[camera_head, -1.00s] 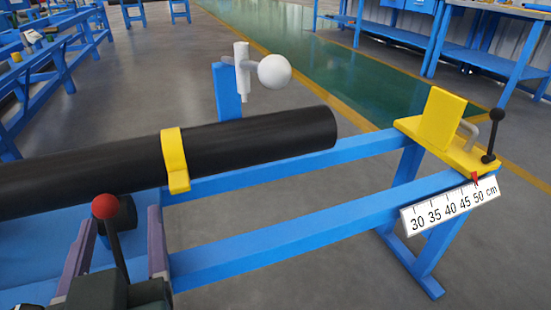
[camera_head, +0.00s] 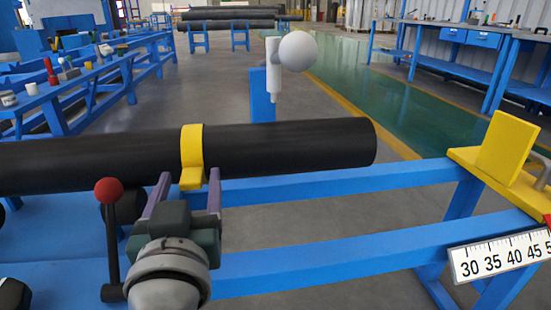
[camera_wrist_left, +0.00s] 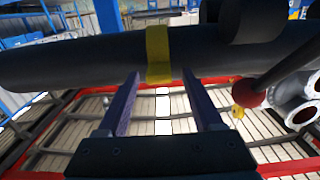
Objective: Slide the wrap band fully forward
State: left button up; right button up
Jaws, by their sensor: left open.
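The yellow wrap band (camera_head: 191,150) sits around the black pipe (camera_head: 290,145), some way back from the pipe's right end. Its lower tab hangs at the pipe's near side. My left gripper (camera_head: 187,190) is open, with its two purple fingers pointing at the pipe just below and in front of the band. In the left wrist view the band (camera_wrist_left: 159,52) lies ahead between the two fingertips (camera_wrist_left: 161,76), which look apart from it. My right gripper is not in view.
A red-knobbed lever (camera_head: 109,191) stands left of my left gripper. A yellow stop plate (camera_head: 505,150) and a centimetre scale (camera_head: 500,256) are at the right end of the blue frame (camera_head: 340,182). A white post with a ball (camera_head: 298,51) stands behind the pipe.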

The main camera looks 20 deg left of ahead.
pick_arm(q)
jog(key=shift+w, duration=0.1)
grip_shut()
dwell(0.5)
dwell(0.9)
